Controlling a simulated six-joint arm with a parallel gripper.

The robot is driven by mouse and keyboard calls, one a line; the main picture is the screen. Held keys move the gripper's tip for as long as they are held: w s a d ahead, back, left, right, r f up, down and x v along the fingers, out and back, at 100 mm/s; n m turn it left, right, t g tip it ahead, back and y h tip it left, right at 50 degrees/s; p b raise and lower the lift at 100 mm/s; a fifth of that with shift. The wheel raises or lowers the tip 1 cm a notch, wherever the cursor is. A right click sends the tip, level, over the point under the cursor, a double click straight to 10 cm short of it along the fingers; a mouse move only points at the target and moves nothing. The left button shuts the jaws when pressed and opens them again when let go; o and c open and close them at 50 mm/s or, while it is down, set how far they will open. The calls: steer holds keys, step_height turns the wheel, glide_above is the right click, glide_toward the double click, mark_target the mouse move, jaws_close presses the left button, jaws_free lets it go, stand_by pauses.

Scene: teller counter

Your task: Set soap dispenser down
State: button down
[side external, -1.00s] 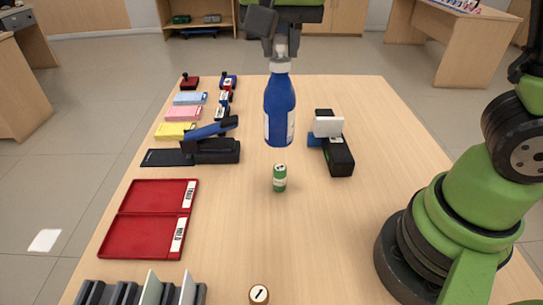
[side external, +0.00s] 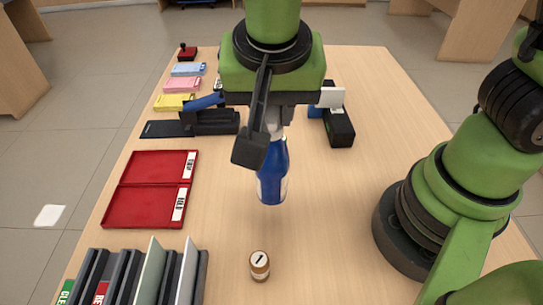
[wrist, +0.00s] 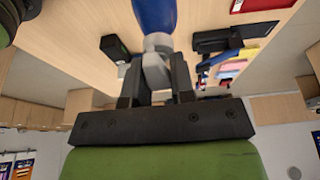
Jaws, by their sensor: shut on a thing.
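The soap dispenser is a blue bottle (side external: 272,177) with a white label and a pale pump top, upright over the middle of the wooden table. It also shows in the wrist view (wrist: 155,14), with its pale pump (wrist: 156,62) between the fingers. My gripper (wrist: 157,78) is shut on the pump and points down. In the side view the arm's end and a dark bracket cover most of the fingers and pump. I cannot tell for sure whether the bottle's base touches the table.
A small brown-and-white bottle (side external: 260,266) stands in front of the dispenser. A red two-part tray (side external: 148,203) lies left, with upright folders (side external: 140,278) in front. A black stapler-like device (side external: 208,122) stands behind left, a black device (side external: 339,127) behind right. Table right of the dispenser is clear.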

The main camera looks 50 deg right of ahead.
mark_target(271, 145)
steer(key=shift+f, duration=3.15)
steer(key=c, duration=1)
jaws_free()
steer(key=shift+o, duration=0.2)
steer(key=v, duration=1.2)
steer(key=shift+d+r, duration=0.1)
steer(key=shift+r, duration=0.15)
steer(key=s+d+r+n+t+y, duration=0.2)
steer(key=s+d+r, duration=0.1)
steer(key=d, duration=0.3)
steer(key=s+d+r+n+t+y, duration=0.2)
steer(key=s+d+r+n, duration=0.1)
steer(key=d, duration=0.4)
steer(key=shift+d+t+y, duration=0.3)
